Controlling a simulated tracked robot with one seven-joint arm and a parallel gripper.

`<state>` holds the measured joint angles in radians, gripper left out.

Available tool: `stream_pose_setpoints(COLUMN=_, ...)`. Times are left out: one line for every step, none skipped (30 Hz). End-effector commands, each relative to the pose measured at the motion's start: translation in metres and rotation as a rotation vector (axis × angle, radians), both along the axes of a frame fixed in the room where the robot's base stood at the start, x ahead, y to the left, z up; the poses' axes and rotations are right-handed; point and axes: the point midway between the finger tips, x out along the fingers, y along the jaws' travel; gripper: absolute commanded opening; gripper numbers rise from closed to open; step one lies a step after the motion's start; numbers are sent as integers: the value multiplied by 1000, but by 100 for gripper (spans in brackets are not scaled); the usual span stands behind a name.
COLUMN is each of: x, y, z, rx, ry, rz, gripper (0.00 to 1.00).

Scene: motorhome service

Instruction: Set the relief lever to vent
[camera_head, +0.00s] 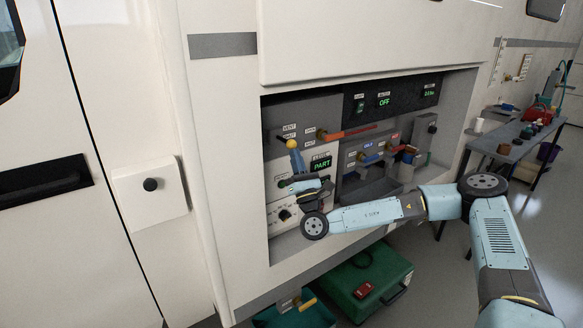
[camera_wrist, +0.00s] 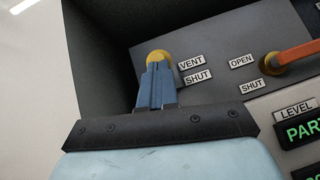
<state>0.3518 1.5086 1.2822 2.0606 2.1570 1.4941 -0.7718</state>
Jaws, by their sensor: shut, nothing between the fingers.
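The relief lever's round yellow knob (camera_head: 291,143) is at the upper left of the recessed service panel. In the wrist view the knob (camera_wrist: 159,56) lies left of the VENT label (camera_wrist: 191,63), with the SHUT label (camera_wrist: 198,77) just below that. My gripper (camera_wrist: 157,68) has its blue fingers shut together, pointing up at the knob and overlapping its lower part. In the head view the fingertips (camera_head: 294,151) are right under the knob. I cannot tell whether they touch it. The lever's stem is hidden behind the fingers.
An orange-handled valve (camera_head: 350,131) with OPEN and SHUT labels is close on the right. A level display (camera_head: 321,164) reads PART below it. The recess's left wall (camera_wrist: 95,65) is near my gripper. A green case (camera_head: 365,280) stands on the floor below.

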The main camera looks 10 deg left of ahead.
Motion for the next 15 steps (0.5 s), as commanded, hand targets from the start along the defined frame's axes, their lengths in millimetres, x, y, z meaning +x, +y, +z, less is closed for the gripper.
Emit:
stream_pose_setpoints(x=-2, y=-1, z=7, rx=0, ry=-4, rz=1, gripper=0)
stream_pose_setpoints(x=-2, y=-1, z=10, rx=-1, ry=-4, rz=2, gripper=0)
stream_pose_setpoints(x=-2, y=-1, z=14, rx=-1, ry=-3, rz=1, gripper=0)
stream_pose_setpoints(x=-2, y=-2, z=17, rx=-1, ry=-2, rz=0, gripper=0)
stream_pose_setpoints(x=-2, y=-2, z=20, rx=-1, ry=-4, rz=0, gripper=0)
stream_pose_setpoints(x=-3, y=-2, z=24, rx=-1, ry=-4, rz=0, gripper=0)
stream_pose_setpoints(x=-3, y=-2, z=27, rx=-1, ry=-3, rz=0, gripper=0)
stream_pose_setpoints(x=-3, y=-2, z=29, rx=-1, ry=-3, rz=0, gripper=0)
stream_pose_setpoints(x=-3, y=-2, z=33, rx=-1, ry=-3, rz=0, gripper=0)
stream_pose_setpoints(x=-3, y=-2, z=35, rx=-1, ry=-3, rz=-1, gripper=0)
stream_pose_setpoints(x=-3, y=-2, z=38, rx=0, ry=-3, rz=0, gripper=0)
stream_pose_setpoints(x=-2, y=-2, z=40, rx=0, ry=-2, rz=0, gripper=0)
stream_pose_setpoints(x=-2, y=-2, z=42, rx=0, ry=-1, rz=0, gripper=0)
stream_pose_setpoints(x=-2, y=-2, z=44, rx=0, ry=-1, rz=0, gripper=0)
stream_pose_setpoints(x=-2, y=-2, z=47, rx=1, ry=-2, rz=0, gripper=0)
